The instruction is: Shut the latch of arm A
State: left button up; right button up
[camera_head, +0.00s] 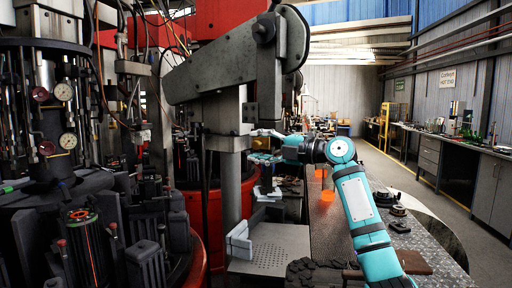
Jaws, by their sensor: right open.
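My teal right arm reaches in from the bottom right. Its right gripper (262,145) points left, open, close to the right side of the grey metal post (229,185). I cannot tell whether a fingertip touches the post or anything beside it. A large grey machine arm (215,72) hangs above the gripper, with a dark round joint at its upper right end. No letter marks it as arm A, and I cannot make out the latch or its state at this size. My left gripper is out of view.
Dark rotary moulds with gauges (63,92) crowd the left. A perforated plate (268,248) and a dark textured bench top (335,235) lie below my right arm. A workbench (440,150) runs along the right wall. The aisle floor between is clear.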

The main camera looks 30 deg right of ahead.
jog(key=v, duration=1.1)
jog(key=shift+d+f, duration=0.1)
